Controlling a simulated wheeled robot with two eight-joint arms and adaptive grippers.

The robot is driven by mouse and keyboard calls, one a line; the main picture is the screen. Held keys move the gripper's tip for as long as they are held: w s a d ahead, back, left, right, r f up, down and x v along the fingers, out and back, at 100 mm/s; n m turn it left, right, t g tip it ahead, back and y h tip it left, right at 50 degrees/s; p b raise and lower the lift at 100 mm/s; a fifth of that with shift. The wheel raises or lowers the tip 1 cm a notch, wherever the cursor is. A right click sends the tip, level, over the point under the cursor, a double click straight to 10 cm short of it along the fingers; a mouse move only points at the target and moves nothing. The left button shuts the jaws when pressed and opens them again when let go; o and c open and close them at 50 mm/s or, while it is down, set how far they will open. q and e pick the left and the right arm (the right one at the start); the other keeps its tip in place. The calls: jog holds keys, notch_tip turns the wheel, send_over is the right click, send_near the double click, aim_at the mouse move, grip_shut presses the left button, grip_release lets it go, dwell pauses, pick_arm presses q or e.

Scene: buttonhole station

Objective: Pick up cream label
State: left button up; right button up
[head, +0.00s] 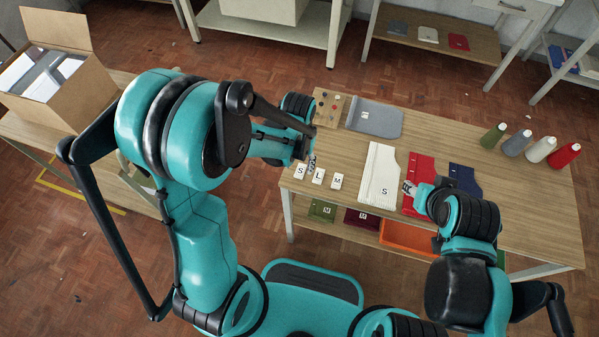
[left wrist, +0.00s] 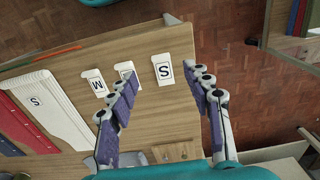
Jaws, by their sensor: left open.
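Three small off-white labels lie in a row near the table's left front corner: S (head: 300,171), L (head: 318,176) and M (head: 337,181). I cannot tell by colour which one is the cream label. My left gripper (head: 312,161) is open and empty, just behind the row. In the left wrist view the S label (left wrist: 163,70) shows between the spread fingertips (left wrist: 163,78), not gripped. The L label (left wrist: 124,69) is partly hidden by one finger, and the M label (left wrist: 96,82) is beyond it. My right gripper (head: 409,189) is by the red cloth; its fingers are unclear.
A cream folded cloth (head: 379,170) marked S, a red cloth (head: 421,165) and a navy cloth (head: 464,179) lie right of the labels. A grey cloth (head: 375,118) and a small board (head: 329,106) lie behind. Several thread cones, one red (head: 564,155), stand at right.

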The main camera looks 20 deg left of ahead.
aim_at(298, 176)
pick_arm(q)
notch_tip(298, 176, down, 6)
jog(key=b, duration=0.3)
jog(key=shift+s+a+r, duration=0.1)
jog(key=c, duration=0.8)
